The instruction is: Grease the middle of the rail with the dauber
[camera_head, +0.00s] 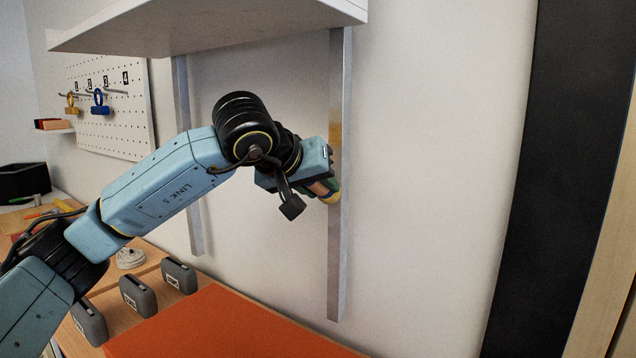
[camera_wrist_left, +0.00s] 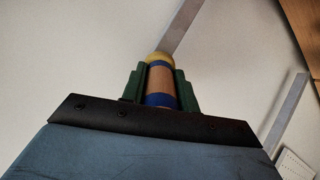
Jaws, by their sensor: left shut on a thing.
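The dauber (camera_wrist_left: 160,82) has a tan body with blue bands and a rounded yellow tip. My left gripper (camera_head: 322,187) is shut on it, with a green finger on each side in the left wrist view. In the head view the dauber's yellow tip (camera_head: 332,197) overlaps the right-hand metal rail (camera_head: 336,250), below the shelf. I cannot tell whether the tip touches the rail. A yellowish patch (camera_head: 336,134) shows on this rail above the gripper. A second rail (camera_head: 186,130) stands to the left, partly hidden by my arm. My right gripper is not in view.
A white shelf (camera_head: 210,28) juts out above the arm. An orange surface (camera_head: 220,325) and several grey blocks (camera_head: 138,295) lie below. A pegboard (camera_head: 125,125) with blue and yellow hanging items is at the left.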

